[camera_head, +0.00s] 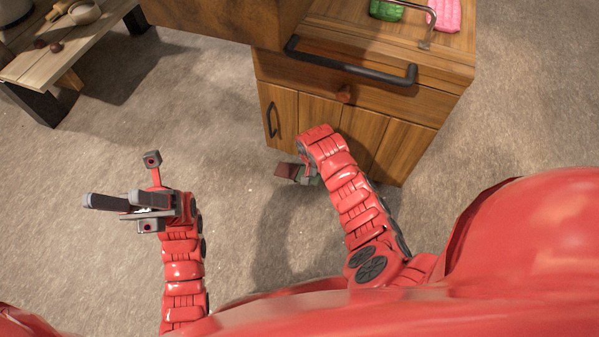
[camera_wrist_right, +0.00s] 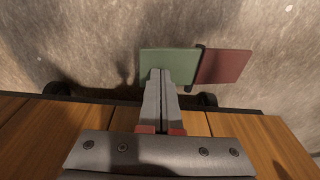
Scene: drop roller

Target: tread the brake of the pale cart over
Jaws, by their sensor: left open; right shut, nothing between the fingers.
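The wooden cart (camera_head: 340,100) stands at top centre in the head view, with a dark bar handle (camera_head: 350,66) along its near top edge. Its brake is a two-part pedal low at the cart's edge: a green plate (camera_wrist_right: 178,62) and a dark red plate (camera_wrist_right: 224,66), side by side in the right wrist view. The red plate also shows in the head view (camera_head: 286,170). My right gripper (camera_wrist_right: 158,75) is shut and empty, its tips over the green plate; contact is unclear. My left gripper (camera_head: 128,203) is open and empty over bare floor at left.
A brown wooden block (camera_head: 225,18) overhangs the cart's left side. A low table (camera_head: 75,42) with wooden items stands at the top left. Green (camera_head: 386,10) and pink (camera_head: 445,14) things lie on the cart top. Carpet at left is clear.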

